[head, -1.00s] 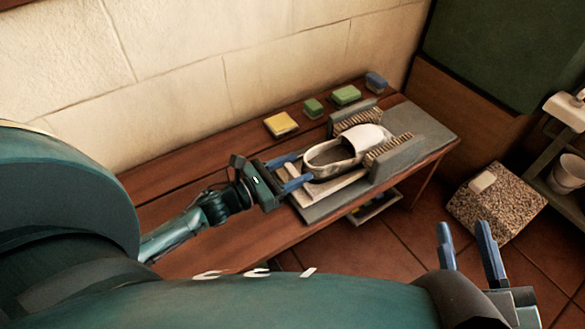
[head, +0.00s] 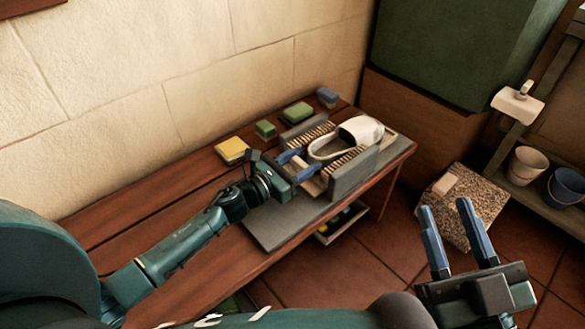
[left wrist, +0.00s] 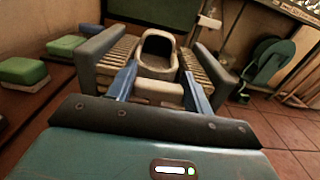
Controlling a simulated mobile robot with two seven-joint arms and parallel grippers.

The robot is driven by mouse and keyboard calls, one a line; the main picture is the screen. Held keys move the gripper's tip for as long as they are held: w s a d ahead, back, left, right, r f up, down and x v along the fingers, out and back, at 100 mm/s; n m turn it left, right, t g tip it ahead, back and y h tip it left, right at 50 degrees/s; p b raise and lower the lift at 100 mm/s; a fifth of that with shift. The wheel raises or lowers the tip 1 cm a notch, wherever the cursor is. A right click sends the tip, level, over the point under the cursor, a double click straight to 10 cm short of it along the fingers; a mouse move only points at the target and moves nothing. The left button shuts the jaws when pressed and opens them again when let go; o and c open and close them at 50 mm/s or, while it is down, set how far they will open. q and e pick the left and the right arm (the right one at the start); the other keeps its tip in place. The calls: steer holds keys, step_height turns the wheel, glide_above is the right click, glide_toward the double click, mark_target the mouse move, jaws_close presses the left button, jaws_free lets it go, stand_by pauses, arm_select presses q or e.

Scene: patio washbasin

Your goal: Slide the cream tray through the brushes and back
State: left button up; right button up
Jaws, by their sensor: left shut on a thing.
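The cream tray (head: 313,185) bears a white slip-on shoe (head: 360,129) and lies in the channel between two bristle brushes, the far one (head: 308,134) and the near one (head: 344,160). The shoe's toe is beyond the brushes at the right end. My left gripper (head: 298,166) is shut on the tray's near end, at the channel's left mouth. The left wrist view shows its blue fingers either side of the tray's end (left wrist: 158,91), with the shoe (left wrist: 156,58) ahead. Shoe and fingers hide much of the tray. My right gripper (head: 452,228) is open and empty over the floor.
Grey walls (head: 353,174) back the brushes on a grey base (head: 268,226) on the wooden bench (head: 150,205). A yellow sponge (head: 232,149), green blocks (head: 297,112) and a blue block (head: 327,97) line the back. A speckled block (head: 470,205) and buckets (head: 527,165) stand right.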

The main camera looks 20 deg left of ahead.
arm_select(q)
steer(key=shift+w+d, duration=0.15)
steer(key=shift+w, duration=0.1)
steer(key=shift+w+r, duration=0.1)
arm_select(e)
steer(key=shift+w+r, duration=0.15)
steer(key=shift+r, duration=0.1)
arm_select(q)
steer(key=o, duration=1.4)
steer(key=shift+d, duration=0.1)
arm_select(e)
steer(key=shift+d+f, duration=0.1)
steer(key=shift+f, duration=0.1)
arm_select(q)
steer(key=p+v, duration=0.2)
steer(key=v, duration=1)
steer(key=shift+s+a, duration=0.35)
steer(key=shift+s, duration=0.1)
arm_select(e)
steer(key=shift+s+f+m+g+h, duration=0.25)
steer(key=shift+f+m+h, duration=0.1)
steer(key=shift+f, duration=0.25)
steer(key=shift+s+f+m+g+h, duration=0.15)
steer(key=shift+f+m+g+h, duration=0.15)
steer(key=shift+f, duration=0.3)
